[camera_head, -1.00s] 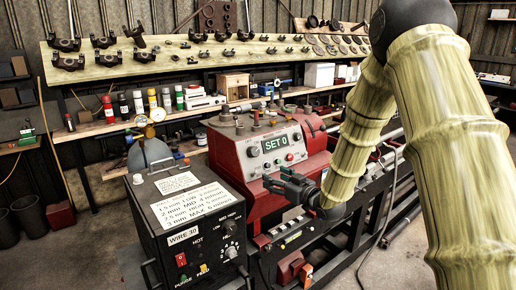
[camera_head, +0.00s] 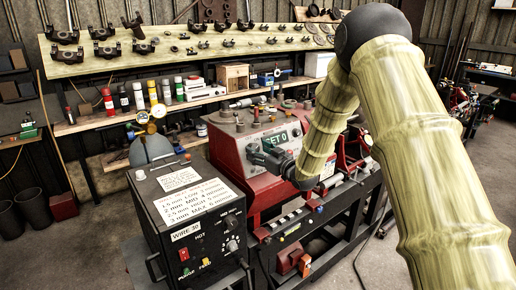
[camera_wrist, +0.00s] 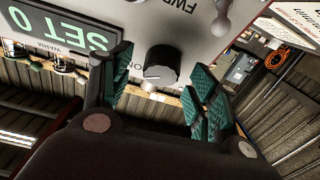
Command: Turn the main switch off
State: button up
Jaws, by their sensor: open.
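A dark round knob (camera_wrist: 162,65) with a pale pointer line sits on the grey panel of the red lathe (camera_head: 232,158). Letters reading "ON" show beside it, upside down in the wrist view. My gripper (camera_head: 256,152) is in front of this panel, left of the green "SET 0" display (camera_head: 276,140). In the wrist view my gripper (camera_wrist: 163,82) is open, with a teal-padded finger on each side of the knob and visible gaps. I cannot tell whether the fingers reach around it in depth. In the head view my gripper hides the knob.
A black box (camera_head: 205,225) labelled "WIRE 30" stands at the front left, with a red switch (camera_head: 184,254) and knobs. A small metal lever (camera_wrist: 222,18) is beside the knob. Shelves with parts and bottles stand behind. Open floor lies to the right.

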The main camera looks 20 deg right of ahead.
jog(key=shift+w+a, duration=0.2)
jog(key=shift+w, duration=0.15)
jog(key=c, duration=1)
